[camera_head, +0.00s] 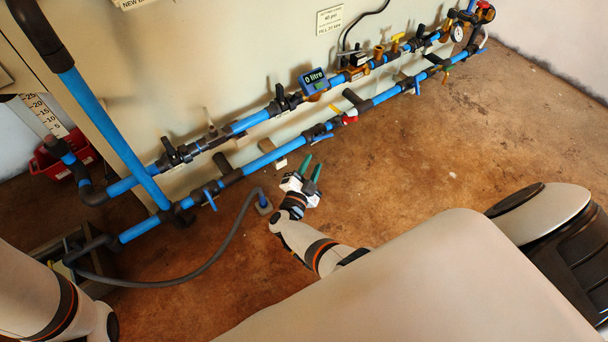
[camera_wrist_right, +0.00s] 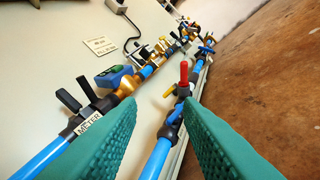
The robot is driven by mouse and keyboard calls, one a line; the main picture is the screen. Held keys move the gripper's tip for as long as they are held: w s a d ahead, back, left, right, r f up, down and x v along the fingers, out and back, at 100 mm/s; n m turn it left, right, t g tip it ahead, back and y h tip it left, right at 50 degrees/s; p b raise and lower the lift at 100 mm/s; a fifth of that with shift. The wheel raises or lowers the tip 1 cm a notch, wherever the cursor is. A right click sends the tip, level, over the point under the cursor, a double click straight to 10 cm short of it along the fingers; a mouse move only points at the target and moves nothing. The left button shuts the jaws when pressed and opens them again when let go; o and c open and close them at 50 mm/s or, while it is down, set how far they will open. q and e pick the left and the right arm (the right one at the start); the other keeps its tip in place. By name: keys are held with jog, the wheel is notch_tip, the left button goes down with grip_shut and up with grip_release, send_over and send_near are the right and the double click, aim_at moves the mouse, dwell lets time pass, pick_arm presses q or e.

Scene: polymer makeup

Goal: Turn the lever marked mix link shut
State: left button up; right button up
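Blue pipes with several small valve levers run along the pale wall panel. No tag reading "mix link" can be read, so I cannot tell which lever bears it. My right gripper (camera_head: 312,166) has its green fingers apart and empty, just in front of the lower pipe (camera_head: 266,160).
A tag reading "METER" (camera_wrist_right: 89,124) sits by black valve handles on the upper pipe. A blue display (camera_head: 314,80) reads 0 litre. A grey hose (camera_head: 212,258) curves over the floor to a small floor fitting (camera_head: 264,207). Brown floor to the right is clear.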

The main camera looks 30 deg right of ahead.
jog(key=s+a+r+n+t+y+p, duration=0.1)
jog(key=s+a+n+y+p, duration=0.7)
jog(key=p, duration=0.9)
jog(key=s+r+n+y, duration=0.1)
jog(key=n+y, duration=0.2)
jog(key=n, duration=0.1)
jog(key=shift+r+t+y, duration=0.3)
jog(key=shift+r, duration=0.1)
jog(key=shift+o, duration=0.4)
